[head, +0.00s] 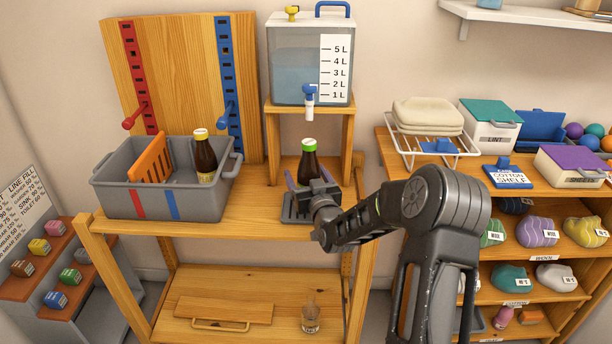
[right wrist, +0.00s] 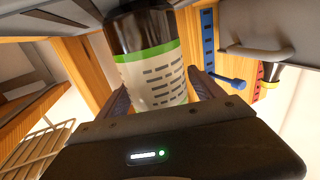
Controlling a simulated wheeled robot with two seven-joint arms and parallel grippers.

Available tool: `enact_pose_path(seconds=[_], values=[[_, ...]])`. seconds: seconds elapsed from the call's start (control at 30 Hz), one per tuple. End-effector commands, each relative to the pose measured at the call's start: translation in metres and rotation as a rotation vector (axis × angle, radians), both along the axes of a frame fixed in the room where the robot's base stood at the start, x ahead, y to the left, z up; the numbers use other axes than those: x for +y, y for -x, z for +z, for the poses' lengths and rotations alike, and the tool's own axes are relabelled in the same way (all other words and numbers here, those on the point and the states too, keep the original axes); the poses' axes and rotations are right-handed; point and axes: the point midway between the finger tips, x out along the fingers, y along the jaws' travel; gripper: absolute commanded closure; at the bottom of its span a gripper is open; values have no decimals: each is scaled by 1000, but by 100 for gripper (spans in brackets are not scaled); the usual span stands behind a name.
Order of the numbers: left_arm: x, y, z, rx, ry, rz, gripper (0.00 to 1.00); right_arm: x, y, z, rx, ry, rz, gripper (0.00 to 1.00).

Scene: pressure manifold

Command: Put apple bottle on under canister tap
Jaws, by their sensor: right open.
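A dark bottle with a green cap (head: 309,163) stands upright below the blue-and-white tap (head: 309,100) of the clear canister (head: 292,65). A gap separates its cap from the tap. My right gripper (head: 311,183) is at the bottle's lower part, with one finger on each side. In the right wrist view the bottle's green-banded pale label (right wrist: 155,80) sits between the open fingers. The gripper hides the bottle's base in the head view. My left gripper is not in view.
The canister rests on a wooden stand (head: 270,145) whose posts flank the bottle. A dark grey tray (head: 295,214) lies under my gripper. An orange divider (head: 150,160) stands in the bin. A glass (head: 311,316) is on the lower shelf.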

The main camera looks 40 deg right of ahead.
Motion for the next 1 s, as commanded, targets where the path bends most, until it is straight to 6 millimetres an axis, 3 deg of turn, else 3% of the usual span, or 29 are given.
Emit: enact_pose_path(seconds=[0.27, 0.37, 0.8, 1.0], values=[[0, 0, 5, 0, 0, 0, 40, 0, 1, 4, 0, 0, 0, 23], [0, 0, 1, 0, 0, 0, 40, 4, 11, 2, 1, 1, 0, 23], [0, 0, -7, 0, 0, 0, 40, 32, 92, 2, 0, 1, -1, 23], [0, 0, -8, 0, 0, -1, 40, 39, 112, 2, 0, 0, 0, 23]])
